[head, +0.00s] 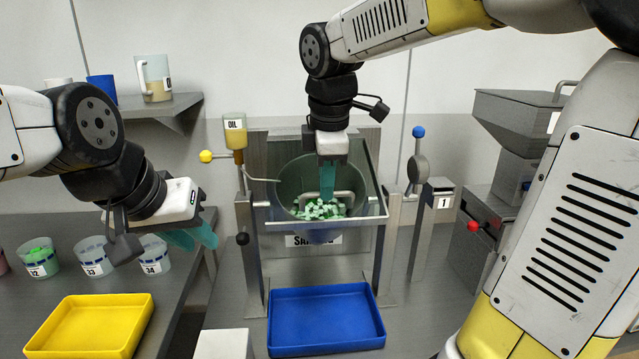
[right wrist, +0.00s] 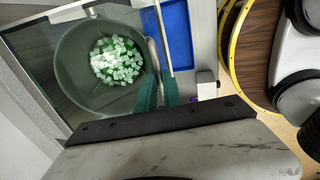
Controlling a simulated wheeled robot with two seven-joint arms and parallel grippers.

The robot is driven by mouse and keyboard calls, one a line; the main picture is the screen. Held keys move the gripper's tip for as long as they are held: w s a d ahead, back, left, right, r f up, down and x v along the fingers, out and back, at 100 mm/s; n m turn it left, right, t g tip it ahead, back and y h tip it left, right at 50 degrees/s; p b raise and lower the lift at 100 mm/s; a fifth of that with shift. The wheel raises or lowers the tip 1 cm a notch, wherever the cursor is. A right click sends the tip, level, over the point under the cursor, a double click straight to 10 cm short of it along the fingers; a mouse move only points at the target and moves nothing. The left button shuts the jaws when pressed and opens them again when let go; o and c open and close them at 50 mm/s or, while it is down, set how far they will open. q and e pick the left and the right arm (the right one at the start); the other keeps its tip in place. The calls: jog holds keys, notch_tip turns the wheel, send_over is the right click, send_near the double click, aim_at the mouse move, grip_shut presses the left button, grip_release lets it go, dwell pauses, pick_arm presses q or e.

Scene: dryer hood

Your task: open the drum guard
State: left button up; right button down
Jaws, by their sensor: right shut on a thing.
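The drum guard (head: 374,196) is a clear pane in a thin metal frame, lying over the mouth of the grey drum (head: 290,182). Green and white pieces (head: 318,209) lie in the drum; they also show in the right wrist view (right wrist: 116,60). My right gripper (head: 327,190) is shut on the guard's grey bar handle (head: 346,195), near the guard's front edge. In the right wrist view its teal fingers (right wrist: 158,92) are at the handle. My left gripper (head: 196,238) is empty, with its fingers apart, left of the drum stand.
A blue tray (head: 325,347) sits below the drum and a yellow tray (head: 48,347) on the left bench. A yellow-knobbed lever (head: 206,156), a blue-knobbed lever (head: 418,133) and an oil bottle (head: 235,136) flank the drum. Numbered cups (head: 93,269) stand at left.

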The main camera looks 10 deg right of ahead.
jog(key=shift+r, duration=0.2)
dwell(0.6)
jog(key=shift+g, duration=0.7)
notch_tip(320, 180, up, 5)
jog(key=shift+r, duration=0.15)
notch_tip(320, 180, up, 9)
jog(key=w, duration=0.3)
jog(key=shift+f, duration=0.2)
jog(key=shift+d, duration=0.1)
jog(key=c, duration=1.5)
grip_release()
jog(key=shift+w+f, duration=0.1)
